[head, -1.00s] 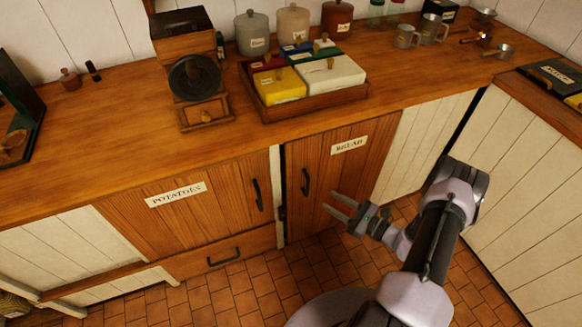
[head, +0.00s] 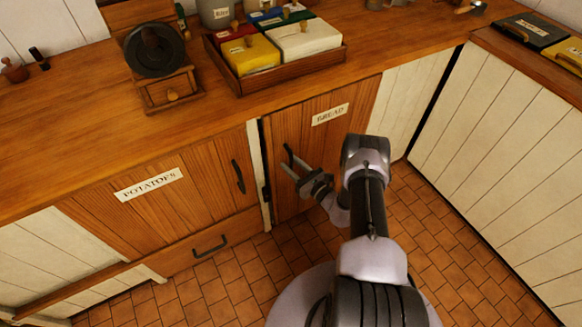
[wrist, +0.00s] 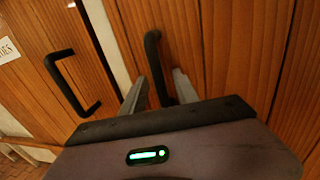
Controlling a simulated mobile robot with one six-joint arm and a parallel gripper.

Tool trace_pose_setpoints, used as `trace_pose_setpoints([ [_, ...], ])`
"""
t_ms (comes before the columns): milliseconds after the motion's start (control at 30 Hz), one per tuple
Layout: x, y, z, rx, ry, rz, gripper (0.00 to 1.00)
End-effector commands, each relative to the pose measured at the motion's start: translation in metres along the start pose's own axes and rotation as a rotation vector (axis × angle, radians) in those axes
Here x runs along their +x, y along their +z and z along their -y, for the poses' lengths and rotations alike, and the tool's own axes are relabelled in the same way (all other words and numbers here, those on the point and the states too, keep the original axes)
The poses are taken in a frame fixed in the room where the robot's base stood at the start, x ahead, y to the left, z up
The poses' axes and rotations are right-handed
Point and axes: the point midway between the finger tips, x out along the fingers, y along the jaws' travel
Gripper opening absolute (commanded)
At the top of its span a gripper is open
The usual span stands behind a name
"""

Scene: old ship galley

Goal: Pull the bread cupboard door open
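The bread cupboard door (head: 335,150) is brown wood with a "BREAD" label (head: 329,114), and it looks closed. Its dark upright handle (head: 288,152) is near the door's left edge and is partly hidden by my gripper. My gripper (head: 290,170) is at the handle, with its two fingers pointing at the door. In the wrist view the bread door's handle (wrist: 152,52) shows between the two spread finger tips of my gripper (wrist: 161,76). The fingers look open, one on each side of the handle; I cannot tell whether either touches it.
The potatoes door (head: 155,210) with its own dark handle (head: 238,176) is at the left, with a drawer handle (head: 210,245) below. The wooden counter (head: 60,135) overhangs the doors. White plank cupboards (head: 505,150) stand at the right. The tiled floor (head: 440,240) before them is clear.

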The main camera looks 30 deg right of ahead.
Motion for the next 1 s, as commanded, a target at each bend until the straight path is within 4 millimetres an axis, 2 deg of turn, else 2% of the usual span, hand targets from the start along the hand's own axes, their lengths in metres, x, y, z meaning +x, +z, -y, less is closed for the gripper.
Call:
trace_pose_setpoints([
  [100, 0.0062, -0.0002, -0.0001, 0.000, 0.000, 0.000, 0.36],
  [333, 0.0069, 0.0006, -0.0001, 0.001, 0.000, -0.001, 0.36],
  [367, 0.0068, 0.0006, -0.0001, 0.001, 0.000, -0.001, 0.32],
  [533, 0.0066, 0.0005, -0.0001, 0.001, 0.000, -0.001, 0.00],
  [1000, 0.0064, 0.0002, -0.0002, 0.001, 0.000, -0.001, 0.00],
])
